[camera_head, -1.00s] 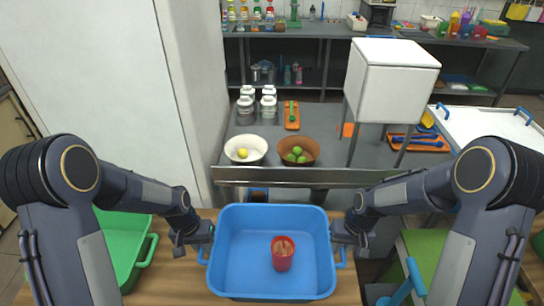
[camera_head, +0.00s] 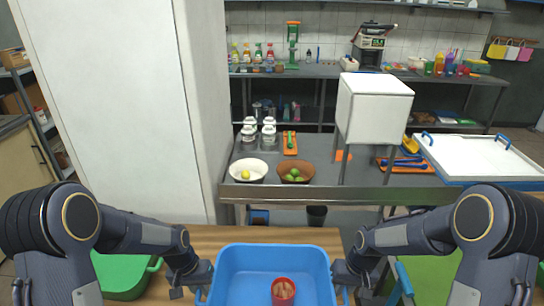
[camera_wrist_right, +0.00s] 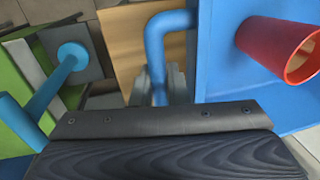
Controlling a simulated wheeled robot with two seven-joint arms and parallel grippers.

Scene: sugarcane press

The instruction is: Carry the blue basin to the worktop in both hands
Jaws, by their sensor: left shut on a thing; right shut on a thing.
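The blue basin (camera_head: 246,262) is at the bottom middle of the head view, its near part cut off by the frame. A red cup (camera_head: 284,291) with brownish contents sits inside it. My left gripper (camera_head: 201,277) is shut on the basin's left handle. My right gripper (camera_head: 341,275) is shut on its right handle, which shows as a blue bar in the right wrist view (camera_wrist_right: 157,55). The worktop (camera_head: 330,172) is the grey metal counter ahead, past the wooden surface. I cannot tell whether the basin touches the wood below.
The worktop carries a cream bowl (camera_head: 248,171) with a yellow fruit, a brown bowl (camera_head: 295,172) with green fruit, several jars, and a white box (camera_head: 374,108) on legs. A green basin (camera_head: 122,276) is at left. A tall white cabinet (camera_head: 110,110) stands left of the worktop.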

